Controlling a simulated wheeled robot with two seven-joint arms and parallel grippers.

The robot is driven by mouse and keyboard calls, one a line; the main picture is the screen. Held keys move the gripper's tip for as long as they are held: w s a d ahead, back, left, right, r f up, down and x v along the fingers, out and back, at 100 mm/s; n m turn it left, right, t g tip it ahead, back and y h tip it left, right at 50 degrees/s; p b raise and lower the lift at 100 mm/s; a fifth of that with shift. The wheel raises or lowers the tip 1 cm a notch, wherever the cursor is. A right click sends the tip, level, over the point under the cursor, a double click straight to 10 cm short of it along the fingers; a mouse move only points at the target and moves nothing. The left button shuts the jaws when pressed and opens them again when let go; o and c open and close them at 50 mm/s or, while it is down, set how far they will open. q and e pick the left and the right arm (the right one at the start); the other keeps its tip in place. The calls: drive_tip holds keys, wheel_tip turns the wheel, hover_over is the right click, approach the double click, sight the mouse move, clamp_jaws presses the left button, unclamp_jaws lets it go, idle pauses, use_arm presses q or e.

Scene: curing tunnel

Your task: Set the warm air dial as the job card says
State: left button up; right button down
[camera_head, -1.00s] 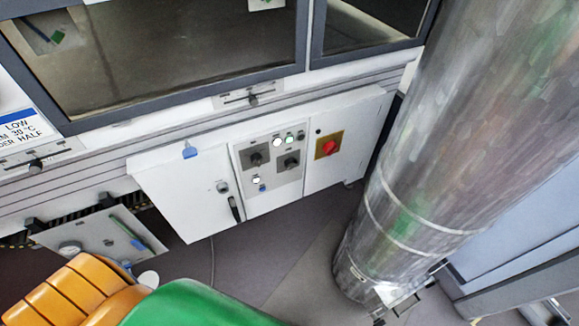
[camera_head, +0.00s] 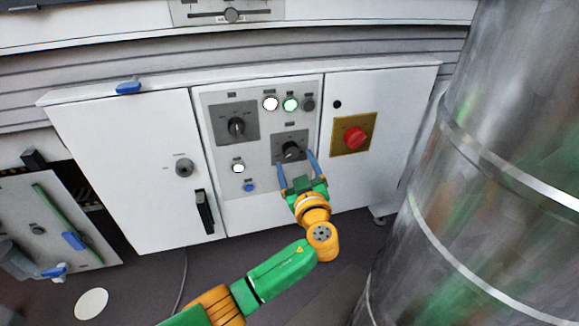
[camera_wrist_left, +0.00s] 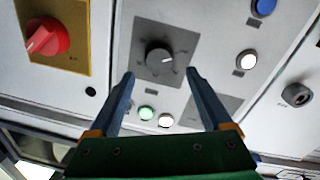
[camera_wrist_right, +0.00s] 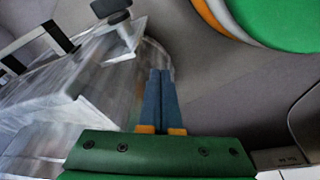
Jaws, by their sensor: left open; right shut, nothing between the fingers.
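My right gripper (camera_wrist_right: 160,74) is shut and empty. No job card is readable now.
A red rotary switch (camera_head: 355,138) on a yellow plate is right of the dials. Lamps (camera_head: 290,104) and a blue button (camera_head: 249,186) share the panel. A black door handle (camera_head: 204,211) is at left. A wide metal duct (camera_head: 480,200) stands at right.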

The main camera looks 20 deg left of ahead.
sight(291, 152)
use_arm(q)
drive_tip(key=b+x, duration=0.1)
drive_tip(key=x, duration=0.3)
drive_tip(key=shift+w+a, duration=0.15)
clamp_jaws()
use_arm(e)
wheel_tip(291, 152, up, 3)
drive_tip(key=shift+w+r, duration=0.15)
